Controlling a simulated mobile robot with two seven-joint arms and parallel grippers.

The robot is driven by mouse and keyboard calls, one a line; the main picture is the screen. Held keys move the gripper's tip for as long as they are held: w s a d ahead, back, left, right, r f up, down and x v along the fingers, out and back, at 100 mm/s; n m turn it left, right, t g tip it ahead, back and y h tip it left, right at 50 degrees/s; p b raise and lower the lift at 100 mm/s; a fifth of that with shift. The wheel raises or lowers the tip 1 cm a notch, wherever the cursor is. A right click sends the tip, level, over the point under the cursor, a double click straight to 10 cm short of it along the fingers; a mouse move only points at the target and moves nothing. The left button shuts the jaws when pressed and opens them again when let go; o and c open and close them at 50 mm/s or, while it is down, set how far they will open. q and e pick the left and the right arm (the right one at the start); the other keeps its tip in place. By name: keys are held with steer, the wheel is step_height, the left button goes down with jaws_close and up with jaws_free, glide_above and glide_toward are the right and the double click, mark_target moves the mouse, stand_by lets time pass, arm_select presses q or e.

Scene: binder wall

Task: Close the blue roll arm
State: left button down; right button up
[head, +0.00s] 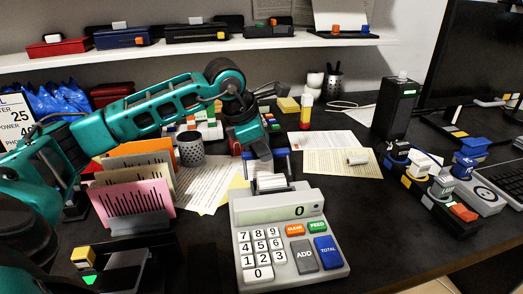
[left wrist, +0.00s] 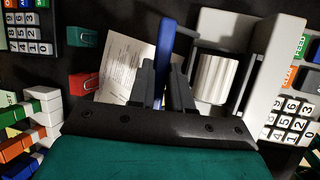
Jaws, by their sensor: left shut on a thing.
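The grey adding machine (head: 330,222) stands at the front middle of the desk, its display reading 0. A white paper roll (head: 270,182) sits at its back; it also shows in the left wrist view (left wrist: 215,77). The blue roll arm (left wrist: 165,42) shows as a narrow blue bar beside the roll, and its blue part shows behind the roll in the head view (head: 282,153). My left gripper (left wrist: 166,85) is shut on the blue roll arm, one dark finger on each side. Its fingers partly hide the arm. My right gripper is in neither view.
A pink card holder (head: 135,205) with folders stands at left, near my left arm. A mesh cup (head: 190,150) and papers (head: 205,185) lie behind. A black tower (head: 396,108) and stamps (head: 430,185) stand at right. A shelf (head: 200,47) runs above.

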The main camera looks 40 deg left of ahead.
arm_select(q)
steer(key=shift+s+d+r+t+y+b, duration=0.2)
steer(key=shift+s+d+t+y+b, duration=0.1)
steer(key=shift+t+y+b, duration=0.25)
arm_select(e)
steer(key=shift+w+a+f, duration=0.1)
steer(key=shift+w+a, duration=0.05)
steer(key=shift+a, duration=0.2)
arm_select(q)
steer(key=c, duration=1)
jaws_free()
steer(key=shift+c, duration=0.2)
steer(key=p+v, duration=0.2)
steer(key=v, duration=1.1)
steer(key=shift+p, duration=0.35)
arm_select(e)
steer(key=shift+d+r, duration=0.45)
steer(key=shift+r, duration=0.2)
